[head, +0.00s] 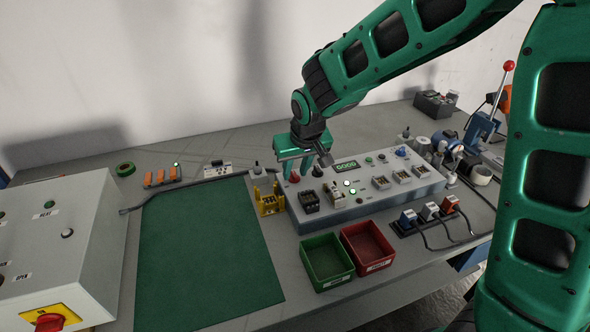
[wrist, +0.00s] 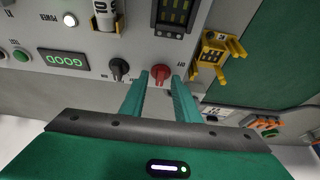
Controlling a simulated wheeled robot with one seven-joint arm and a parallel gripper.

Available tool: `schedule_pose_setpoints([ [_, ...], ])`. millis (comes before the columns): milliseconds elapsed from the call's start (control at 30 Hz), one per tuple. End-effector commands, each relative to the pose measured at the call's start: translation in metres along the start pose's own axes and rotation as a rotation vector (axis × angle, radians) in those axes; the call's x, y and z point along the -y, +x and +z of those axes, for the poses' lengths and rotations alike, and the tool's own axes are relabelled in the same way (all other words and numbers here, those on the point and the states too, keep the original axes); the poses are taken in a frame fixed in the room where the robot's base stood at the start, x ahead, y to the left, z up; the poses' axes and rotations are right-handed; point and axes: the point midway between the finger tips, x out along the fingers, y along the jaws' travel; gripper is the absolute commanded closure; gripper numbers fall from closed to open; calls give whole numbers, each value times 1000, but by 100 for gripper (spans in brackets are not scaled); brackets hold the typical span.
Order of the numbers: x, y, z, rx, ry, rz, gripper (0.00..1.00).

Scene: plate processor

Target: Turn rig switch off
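The grey test rig (head: 372,203) stands on the bench, with a lit green "GOOD" display (head: 346,165). A red knob (head: 294,177) and a black knob (head: 317,170) sit side by side on its left part. I cannot read which one is the rig switch. My gripper (head: 307,168) is over these knobs, fingers pointing down. In the wrist view, my gripper (wrist: 159,76) is open, with the red knob (wrist: 160,74) between its fingertips and small gaps at the sides. The black knob (wrist: 118,68) is just left of the fingers.
A yellow fixture (head: 269,200) stands left of the rig. Green (head: 326,262) and red (head: 367,247) bins are in front. A green mat (head: 205,255) lies to the left, mostly clear. A control box (head: 70,245) with a red switch is at far left.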

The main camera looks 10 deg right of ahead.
Motion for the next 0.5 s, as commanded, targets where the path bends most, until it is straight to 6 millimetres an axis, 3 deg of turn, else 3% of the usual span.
schedule_pose_setpoints([
  [133, 0, 0, 0, 0, 0, 0, 74],
  [233, 0, 0, 0, 0, 0, 0, 97],
  [267, 0, 0, 0, 0, 0, 0, 100],
  [500, 0, 0, 0, 0, -5, -2, 100],
])
